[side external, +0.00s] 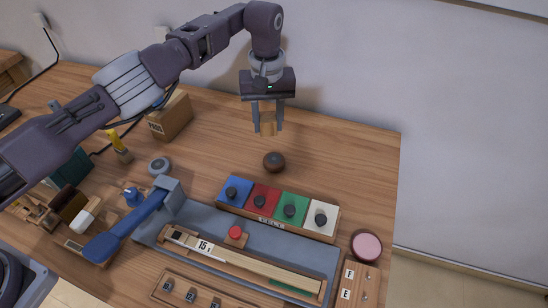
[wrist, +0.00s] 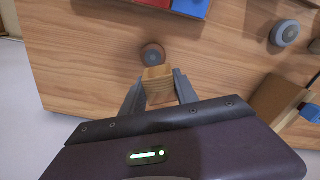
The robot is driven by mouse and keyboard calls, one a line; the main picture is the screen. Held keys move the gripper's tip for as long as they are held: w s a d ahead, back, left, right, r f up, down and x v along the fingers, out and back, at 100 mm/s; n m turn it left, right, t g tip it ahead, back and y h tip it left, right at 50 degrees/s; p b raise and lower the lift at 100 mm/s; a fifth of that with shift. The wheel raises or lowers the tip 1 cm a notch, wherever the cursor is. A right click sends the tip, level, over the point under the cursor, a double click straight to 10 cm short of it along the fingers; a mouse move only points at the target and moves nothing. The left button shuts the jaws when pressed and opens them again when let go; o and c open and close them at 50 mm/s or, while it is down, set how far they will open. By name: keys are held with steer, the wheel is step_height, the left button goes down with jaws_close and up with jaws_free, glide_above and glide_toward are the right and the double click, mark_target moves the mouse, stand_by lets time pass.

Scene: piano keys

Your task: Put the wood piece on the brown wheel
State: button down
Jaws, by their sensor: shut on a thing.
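My gripper (side external: 267,124) is shut on a small light wood piece (side external: 268,126) and holds it in the air above the table. In the wrist view, the wood piece (wrist: 158,84) sits between the two fingers of my gripper (wrist: 158,90). The brown wheel (side external: 274,162) lies on the table below the gripper, slightly right of it in the side view. In the wrist view, the brown wheel (wrist: 153,54) shows just beyond the wood piece, which covers part of it. The wood piece and the wheel are apart in the side view.
A box with blue, red, green and white panels (side external: 272,222) stands in front of the wheel. A grey wheel (side external: 159,166) and a cardboard box (side external: 171,116) are to the left. The table right of the wheel is clear.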

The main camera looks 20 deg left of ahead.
mark_target(274, 159)
steer(key=shift+s+d+f, duration=0.2)
steer(key=shift+s+d, duration=0.05)
steer(key=shift+d, duration=0.45)
steer(key=shift+s+d+f, duration=0.1)
steer(key=shift+d+f, duration=0.1)
steer(key=shift+f, duration=3.95)
steer(key=c, duration=0.9)
jaws_free()
steer(key=shift+c, duration=0.2)
step_height(274, 159, up, 8)
steer(key=shift+f, duration=0.1)
